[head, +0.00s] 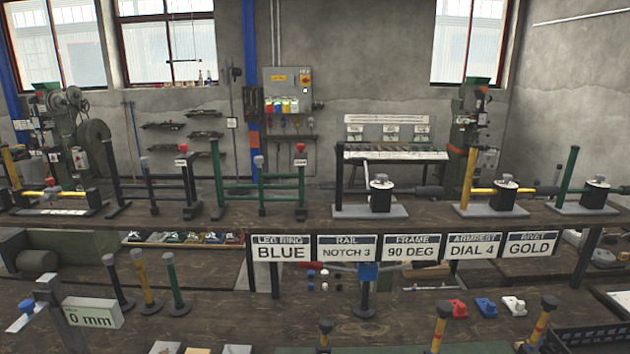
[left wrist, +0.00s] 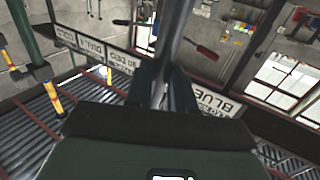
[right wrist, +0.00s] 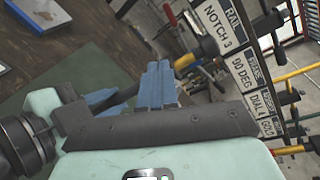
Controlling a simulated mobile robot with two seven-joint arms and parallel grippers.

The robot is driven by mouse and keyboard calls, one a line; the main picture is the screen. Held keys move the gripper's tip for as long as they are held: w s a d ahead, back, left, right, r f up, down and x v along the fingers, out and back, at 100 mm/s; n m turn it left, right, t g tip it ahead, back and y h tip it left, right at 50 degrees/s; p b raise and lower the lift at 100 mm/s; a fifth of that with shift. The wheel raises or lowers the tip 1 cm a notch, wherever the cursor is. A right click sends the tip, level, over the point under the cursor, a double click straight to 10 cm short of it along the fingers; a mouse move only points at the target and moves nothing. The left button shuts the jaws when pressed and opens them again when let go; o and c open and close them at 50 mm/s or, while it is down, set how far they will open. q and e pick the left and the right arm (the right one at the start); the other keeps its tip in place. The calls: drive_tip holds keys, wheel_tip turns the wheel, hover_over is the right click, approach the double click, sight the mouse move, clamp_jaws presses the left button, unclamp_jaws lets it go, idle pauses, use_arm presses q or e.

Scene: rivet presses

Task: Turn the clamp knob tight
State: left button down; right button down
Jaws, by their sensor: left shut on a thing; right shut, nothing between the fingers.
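I cannot tell for sure which part is the clamp knob. In the head view a grey upright with a crosspiece (head: 48,288) stands at the front left beside a "0 mm" sign (head: 93,313). Black round units with small top knobs stand on plates on the rear bench, one in the middle (head: 381,194). Neither gripper shows in the head view. In the left wrist view my left gripper (left wrist: 166,82) is shut on a grey bar (left wrist: 180,32); its far end is out of frame. In the right wrist view my right gripper (right wrist: 157,85) is shut and empty, its blue fingers together.
Green and black frames (head: 235,182) stand on the rear bench. Label signs (head: 346,247) hang below it. The front bench holds several upright posts, including a yellow one (head: 147,280), and red, blue and white pieces (head: 486,307). A yellow-and-black post (right wrist: 200,52) stands beyond my right fingers.

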use_arm(q)
drive_tip(key=shift+w+a+f, duration=0.1)
drive_tip(key=shift+a, duration=0.15)
use_arm(e)
drive_tip(key=shift+w+d+r, duration=0.1)
drive_tip(key=shift+w+d, duration=0.1)
drive_tip(key=shift+d, duration=0.4)
drive_tip(key=shift+a+r, duration=0.15)
use_arm(q)
drive_tip(key=shift+d, duration=0.15)
use_arm(e)
drive_tip(key=s+r, duration=0.1)
drive_tip(key=s, duration=0.5)
drive_tip(key=shift+a+r, duration=0.15)
drive_tip(key=shift+a, duration=0.05)
use_arm(q)
drive_tip(key=c, duration=0.9)
unclamp_jaws()
drive_tip(key=shift+d, duration=0.1)
